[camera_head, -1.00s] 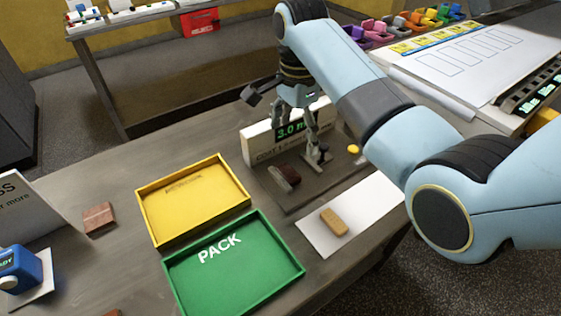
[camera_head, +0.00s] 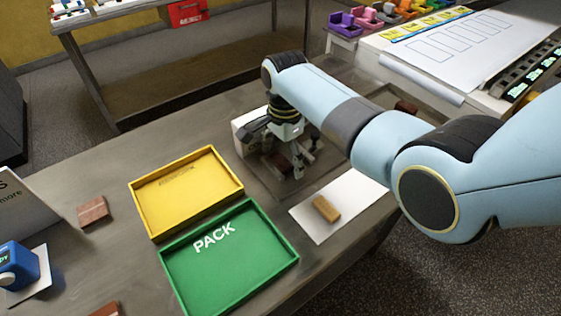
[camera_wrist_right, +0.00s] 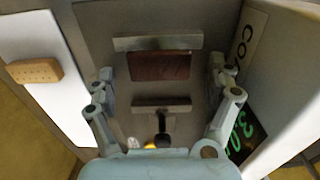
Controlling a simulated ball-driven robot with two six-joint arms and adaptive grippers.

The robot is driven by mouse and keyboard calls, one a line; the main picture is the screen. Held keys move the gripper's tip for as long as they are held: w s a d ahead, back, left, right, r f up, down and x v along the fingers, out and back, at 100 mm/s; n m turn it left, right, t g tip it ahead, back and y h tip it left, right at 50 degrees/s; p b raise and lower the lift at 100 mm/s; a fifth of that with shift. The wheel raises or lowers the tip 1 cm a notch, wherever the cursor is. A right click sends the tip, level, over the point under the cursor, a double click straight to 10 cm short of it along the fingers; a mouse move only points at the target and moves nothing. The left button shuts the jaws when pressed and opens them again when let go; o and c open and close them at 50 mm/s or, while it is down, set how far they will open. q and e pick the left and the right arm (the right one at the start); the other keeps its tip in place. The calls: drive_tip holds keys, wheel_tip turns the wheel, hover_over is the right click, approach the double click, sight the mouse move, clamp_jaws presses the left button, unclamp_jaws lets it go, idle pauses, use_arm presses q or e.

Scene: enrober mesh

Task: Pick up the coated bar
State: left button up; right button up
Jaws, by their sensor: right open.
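The coated bar (camera_wrist_right: 160,66) is dark brown and lies between two grey strips in the right wrist view. In the head view the bar (camera_head: 277,161) is partly hidden behind my right gripper (camera_head: 283,165). The gripper points down over it. In the wrist view my right gripper (camera_wrist_right: 163,72) is open, with one finger off each end of the bar; I see no contact. My left gripper is out of view.
A white sign block (camera_wrist_right: 285,85) with green digits stands close beside the right finger. A tan bar (camera_head: 326,209) lies on a white sheet (camera_head: 345,190). A yellow tray (camera_head: 152,233) and green PACK tray (camera_head: 190,308) stand left. A brown block (camera_head: 93,211) lies further left.

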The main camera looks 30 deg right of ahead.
drive_tip(key=c, duration=1)
